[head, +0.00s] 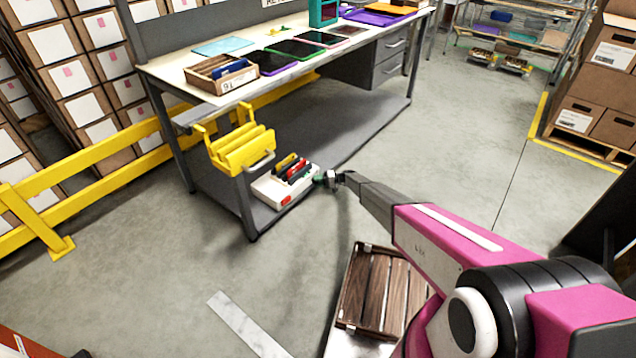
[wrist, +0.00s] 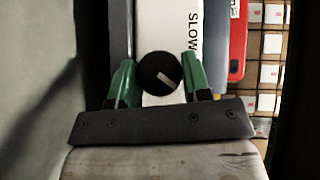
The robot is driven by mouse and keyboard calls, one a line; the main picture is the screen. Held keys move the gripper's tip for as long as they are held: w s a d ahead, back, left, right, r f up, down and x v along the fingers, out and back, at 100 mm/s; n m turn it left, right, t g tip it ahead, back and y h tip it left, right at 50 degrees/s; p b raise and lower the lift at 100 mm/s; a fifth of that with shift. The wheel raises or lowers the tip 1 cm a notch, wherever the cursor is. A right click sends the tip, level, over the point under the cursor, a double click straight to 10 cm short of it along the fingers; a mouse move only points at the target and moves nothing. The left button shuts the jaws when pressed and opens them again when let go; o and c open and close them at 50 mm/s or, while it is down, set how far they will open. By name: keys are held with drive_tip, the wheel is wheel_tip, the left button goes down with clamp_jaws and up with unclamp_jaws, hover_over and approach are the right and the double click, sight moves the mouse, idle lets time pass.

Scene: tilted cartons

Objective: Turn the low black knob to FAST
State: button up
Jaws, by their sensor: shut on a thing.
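The low black knob (wrist: 157,66) is round, with a short slanted white mark on its face. It sits on a white panel (wrist: 166,20) in the wrist view. The printed word SLOW (wrist: 195,32) stands to its upper right; no FAST label is visible. The green fingertips of my gripper (wrist: 158,78) press on both sides of the knob, shut on it. In the head view my gripper (head: 329,180) is at the right end of a white box (head: 268,192) on the bench's lower shelf; the knob itself is hidden there.
Coloured items (head: 291,168) stand in the white box. A yellow toolbox (head: 241,150) is close to its left, and the workbench top (head: 175,72) hangs above. A brown slatted wooden crate (head: 370,290) is below my arm. Open floor (head: 470,130) lies to the right.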

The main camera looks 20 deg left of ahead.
idle(0.4)
drive_tip(key=o, duration=0.9)
drive_tip(key=shift+f, duration=0.1)
